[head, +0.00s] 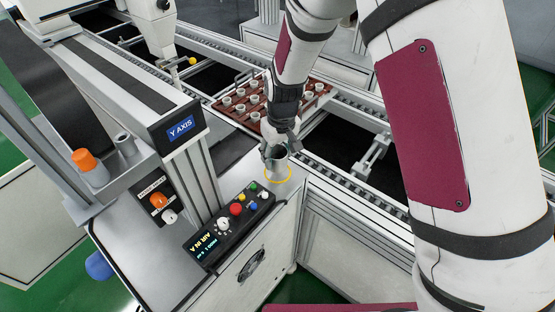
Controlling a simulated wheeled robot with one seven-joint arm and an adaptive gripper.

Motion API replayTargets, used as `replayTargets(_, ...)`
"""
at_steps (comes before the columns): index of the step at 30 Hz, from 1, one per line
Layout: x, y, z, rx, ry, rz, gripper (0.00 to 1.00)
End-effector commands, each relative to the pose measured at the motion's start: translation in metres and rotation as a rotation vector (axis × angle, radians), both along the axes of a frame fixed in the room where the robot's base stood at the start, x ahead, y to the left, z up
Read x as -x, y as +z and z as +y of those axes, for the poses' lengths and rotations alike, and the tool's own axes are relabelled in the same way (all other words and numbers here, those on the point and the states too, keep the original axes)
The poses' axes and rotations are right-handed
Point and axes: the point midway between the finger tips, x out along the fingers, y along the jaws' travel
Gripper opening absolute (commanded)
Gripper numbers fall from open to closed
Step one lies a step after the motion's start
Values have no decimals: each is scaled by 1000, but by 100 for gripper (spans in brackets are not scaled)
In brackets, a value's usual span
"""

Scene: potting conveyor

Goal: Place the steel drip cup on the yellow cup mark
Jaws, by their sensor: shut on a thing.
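My gripper (274,153) points down over the near end of the steel worktop and is shut on the steel drip cup (277,168). The cup is small, pale grey and upright; the gripper partly hides its upper part. The yellow cup mark (289,178) is a thin ring on the worktop. The cup's base shows within the ring, which is visible at its right and front. Whether the base touches the worktop or sits just above it, I cannot tell.
A control box (229,224) with coloured buttons stands close in front and left of the mark. A red-brown tray (317,100) with several small white cups sits on the conveyor behind. A column with a Y AXIS sign (181,128) rises at left. The worktop edge is near on the right.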

Motion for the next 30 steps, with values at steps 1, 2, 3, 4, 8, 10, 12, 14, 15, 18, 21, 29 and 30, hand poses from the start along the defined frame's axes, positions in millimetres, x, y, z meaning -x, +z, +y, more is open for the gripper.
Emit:
replayTargets(1, 1, -8, -1, 2, -1, 5, 18)
replayTargets(2, 1, -13, -1, 2, 0, 5, 18)
replayTargets(3, 1, -18, 0, 2, 1, 3, 18)
replayTargets(4, 1, -21, 0, 2, 1, 3, 18)
replayTargets(8, 0, -25, 0, 1, 1, 1, 18)
replayTargets(10, 0, -25, 0, 0, 1, 0, 18)
replayTargets(12, 0, -25, 0, 1, 1, 1, 18)
replayTargets(14, 0, -26, 0, 1, 1, 1, 18)
replayTargets(15, 0, -27, 0, 1, 1, 1, 18)
replayTargets(18, 0, -28, 0, 1, 1, 1, 55)
replayTargets(21, 0, -28, 0, 1, 1, 1, 66)
replayTargets(29, 0, -27, 0, 1, 1, 1, 66)
replayTargets(30, 0, -26, 0, 1, 1, 1, 66)
